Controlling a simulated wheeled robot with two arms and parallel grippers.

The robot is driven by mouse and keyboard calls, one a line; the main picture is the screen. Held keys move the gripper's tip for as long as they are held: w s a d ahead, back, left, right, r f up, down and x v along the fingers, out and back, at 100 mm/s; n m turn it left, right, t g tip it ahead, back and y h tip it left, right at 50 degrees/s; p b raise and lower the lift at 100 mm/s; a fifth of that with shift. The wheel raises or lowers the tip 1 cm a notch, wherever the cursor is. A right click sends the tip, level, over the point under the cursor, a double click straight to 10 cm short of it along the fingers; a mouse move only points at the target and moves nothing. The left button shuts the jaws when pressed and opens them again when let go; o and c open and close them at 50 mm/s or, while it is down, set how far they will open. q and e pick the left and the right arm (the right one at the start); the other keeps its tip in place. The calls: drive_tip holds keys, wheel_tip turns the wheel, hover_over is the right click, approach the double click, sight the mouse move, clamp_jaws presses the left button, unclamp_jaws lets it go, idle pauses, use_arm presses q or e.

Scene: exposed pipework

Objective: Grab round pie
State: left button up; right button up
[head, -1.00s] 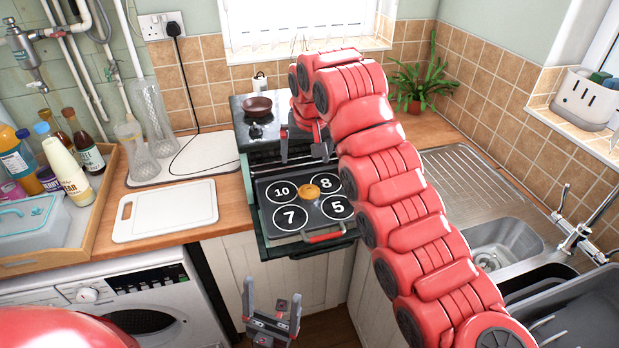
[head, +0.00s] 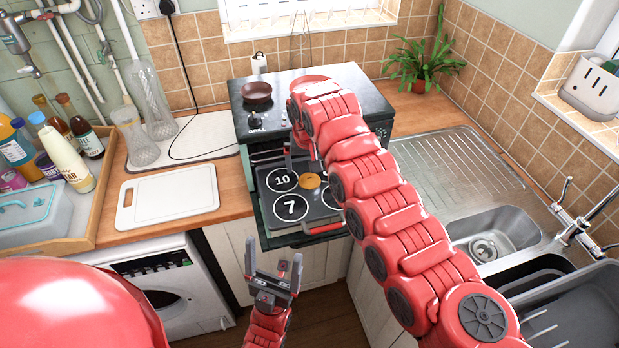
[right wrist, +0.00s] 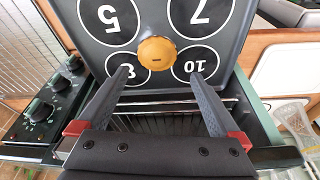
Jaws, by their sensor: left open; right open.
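The round pie (head: 310,181) is small and golden brown. It sits on a dark tray (head: 291,208) with numbered white circles and a red handle, on the pulled-out part of the oven. The pie (right wrist: 157,53) also shows in the right wrist view, near the 8 and 10 circles. My right gripper (right wrist: 166,78) is open, its fingers apart on either side of the pie's line, with the pie just beyond the tips and not held. In the head view my right arm hides part of the tray. My left gripper (head: 276,267) is open and empty in front of the oven.
A white cutting board (head: 168,198) lies on the counter at left, beside a wooden tray (head: 98,205) of bottles. A sink (head: 492,235) is at right. Oven knobs (right wrist: 55,110) sit beside my right gripper.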

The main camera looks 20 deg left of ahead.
sight(310, 179)
drive_tip(key=shift+d+f+p, duration=0.1)
drive_tip(key=shift+f+p, duration=0.25)
drive_tip(key=shift+p, duration=0.05)
drive_tip(key=x, duration=0.1)
drive_tip(key=p+x, duration=0.2)
drive_tip(key=x, duration=0.1)
drive_tip(key=shift+s+d+f, duration=0.15)
drive_tip(key=shift+s+d, duration=0.15)
drive_tip(key=shift+s, duration=0.05)
drive_tip(key=shift+w+f, duration=0.2)
drive_tip(key=shift+f, duration=0.15)
drive_tip(key=c, duration=1.3)
drive_tip(key=shift+r, duration=0.1)
